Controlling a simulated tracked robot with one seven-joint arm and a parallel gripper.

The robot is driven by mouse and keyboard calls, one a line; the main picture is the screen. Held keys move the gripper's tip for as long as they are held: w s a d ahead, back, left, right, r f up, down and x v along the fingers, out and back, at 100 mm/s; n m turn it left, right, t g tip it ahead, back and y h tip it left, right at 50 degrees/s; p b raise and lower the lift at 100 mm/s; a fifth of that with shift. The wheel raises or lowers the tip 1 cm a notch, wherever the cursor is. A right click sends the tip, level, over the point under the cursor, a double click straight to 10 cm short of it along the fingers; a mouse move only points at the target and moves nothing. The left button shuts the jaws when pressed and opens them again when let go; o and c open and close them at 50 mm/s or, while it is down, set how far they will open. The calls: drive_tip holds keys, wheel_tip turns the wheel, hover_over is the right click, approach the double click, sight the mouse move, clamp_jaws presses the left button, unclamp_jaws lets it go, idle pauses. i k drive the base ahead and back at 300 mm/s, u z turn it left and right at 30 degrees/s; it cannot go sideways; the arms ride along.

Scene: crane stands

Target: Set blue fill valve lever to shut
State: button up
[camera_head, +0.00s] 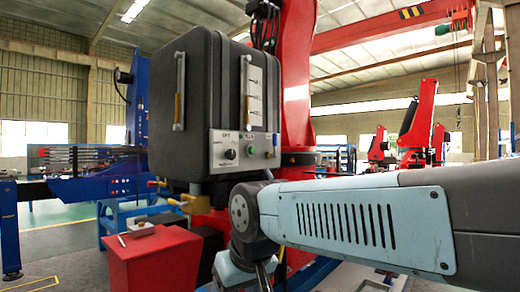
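A dark grey tank (215,75) stands at the centre left. It has two sight gauges and a small control panel (222,163) with a dark knob and a green button on its lower front. Brass valve fittings (193,204) with small red ends sit under the tank's lower left edge. I cannot make out a blue lever; my arm hides the area right of and below the fittings. My arm's pale blue links cross the lower right and bend down in front of the tank's base. My gripper is not in view.
A red box (150,262) with small items on top stands below the tank. A red crane column (297,75) rises right behind it. A blue machine (138,95) stands at the left. Floor at the far left is open, with yellow lines.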

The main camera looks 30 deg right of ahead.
sight(275, 135)
drive_tip(key=z, duration=0.05)
drive_tip(key=k, duration=0.75)
drive_tip(key=z, duration=0.65)
drive_tip(key=i, duration=1)
drive_tip(key=u, duration=0.05)
